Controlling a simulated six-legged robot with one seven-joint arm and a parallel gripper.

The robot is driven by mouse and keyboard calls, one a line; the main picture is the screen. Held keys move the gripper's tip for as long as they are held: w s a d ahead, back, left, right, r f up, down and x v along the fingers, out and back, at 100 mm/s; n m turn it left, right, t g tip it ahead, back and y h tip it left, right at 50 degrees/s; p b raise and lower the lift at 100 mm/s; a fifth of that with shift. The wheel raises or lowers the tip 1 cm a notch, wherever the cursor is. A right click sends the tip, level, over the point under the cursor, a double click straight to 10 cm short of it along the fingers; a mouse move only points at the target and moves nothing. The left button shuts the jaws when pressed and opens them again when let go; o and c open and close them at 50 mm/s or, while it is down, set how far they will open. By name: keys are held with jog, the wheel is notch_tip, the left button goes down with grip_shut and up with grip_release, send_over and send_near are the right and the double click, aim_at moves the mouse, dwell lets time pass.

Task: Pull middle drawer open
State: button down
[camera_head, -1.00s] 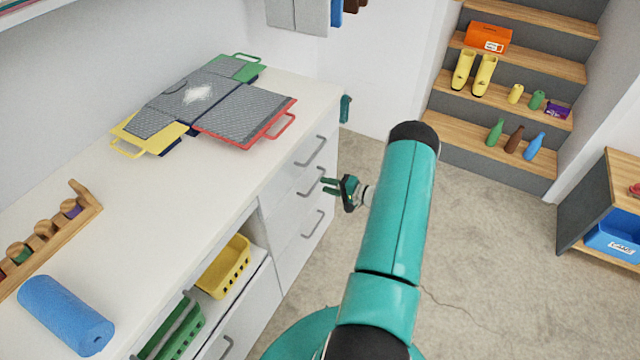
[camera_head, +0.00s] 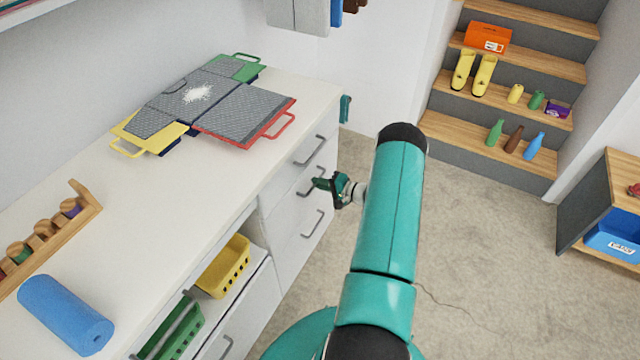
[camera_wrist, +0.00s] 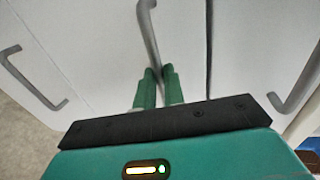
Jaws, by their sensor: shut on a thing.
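The white counter has a stack of drawers at its far end, each with a grey bar handle. The middle drawer (camera_head: 300,207) looks closed, flush with the drawers above and below. My gripper (camera_head: 318,183) is at the middle drawer's handle (camera_wrist: 149,30). In the wrist view the two green fingertips (camera_wrist: 159,72) are close together on the lower end of this handle, with the bar between them. The fingers hide part of the handle in the head view.
The upper drawer handle (camera_head: 310,150) and lower drawer handle (camera_head: 313,224) are close by. An open shelf holds a yellow basket (camera_head: 224,266) and a green basket (camera_head: 172,330). Bare carpet (camera_head: 490,250) lies right of the drawers; wooden steps (camera_head: 450,125) rise behind.

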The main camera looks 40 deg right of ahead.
jog(key=f+v, duration=0.3)
jog(key=v, duration=1.1)
jog(key=s+f+v, duration=0.1)
jog(key=f+v, duration=0.2)
jog(key=v, duration=1.1)
jog(key=shift+s, duration=0.25)
jog(key=shift+d, duration=0.1)
jog(key=c, duration=1.5)
grip_release()
jog(key=v, duration=1.3)
jog(key=shift+s+r, duration=0.15)
jog(key=shift+s, duration=0.25)
jog(key=shift+w, duration=0.1)
